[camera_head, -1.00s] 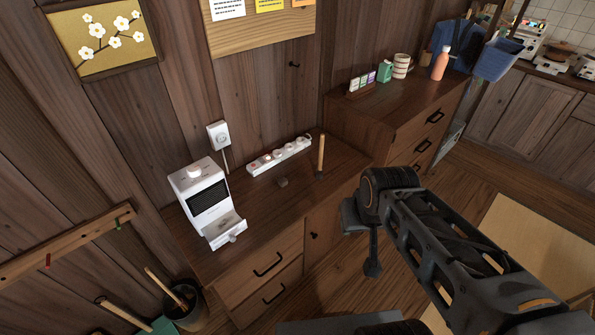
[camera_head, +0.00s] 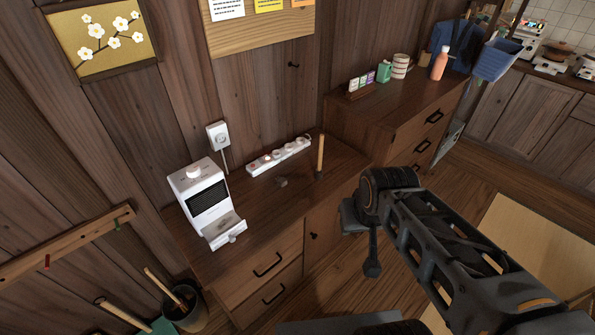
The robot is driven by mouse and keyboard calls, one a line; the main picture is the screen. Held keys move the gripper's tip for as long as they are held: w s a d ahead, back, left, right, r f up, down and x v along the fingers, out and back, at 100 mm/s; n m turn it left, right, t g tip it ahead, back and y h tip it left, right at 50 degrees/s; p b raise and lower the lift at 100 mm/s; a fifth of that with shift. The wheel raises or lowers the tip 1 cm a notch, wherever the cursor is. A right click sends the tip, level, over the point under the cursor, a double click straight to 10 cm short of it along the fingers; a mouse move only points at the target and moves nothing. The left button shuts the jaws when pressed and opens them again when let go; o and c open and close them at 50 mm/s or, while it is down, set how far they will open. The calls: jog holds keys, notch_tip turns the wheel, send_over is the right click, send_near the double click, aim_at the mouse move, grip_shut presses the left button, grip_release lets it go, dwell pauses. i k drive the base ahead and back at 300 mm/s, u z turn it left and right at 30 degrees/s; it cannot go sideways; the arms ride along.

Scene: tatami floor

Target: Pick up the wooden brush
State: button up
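An upright wooden stick (camera_head: 320,153) stands near the back right of the low brown cabinet; it looks like the wooden brush's handle, with a small dark part at its foot. Bristles cannot be made out. My arm reaches in from the lower right. Its dark end parts (camera_head: 372,262) hang in front of the cabinet's right side, apart from the stick and nearer to me. No fingers can be made out, so I cannot tell whether my gripper is open or shut. Nothing is seen held.
A taller drawer chest (camera_head: 385,115) adjoins on the right. A dark bin (camera_head: 187,308) stands lower left.

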aim_at(318, 176)
jog(key=z, duration=1.5)
jog(key=i, duration=1.5)
jog(key=u, duration=3.1)
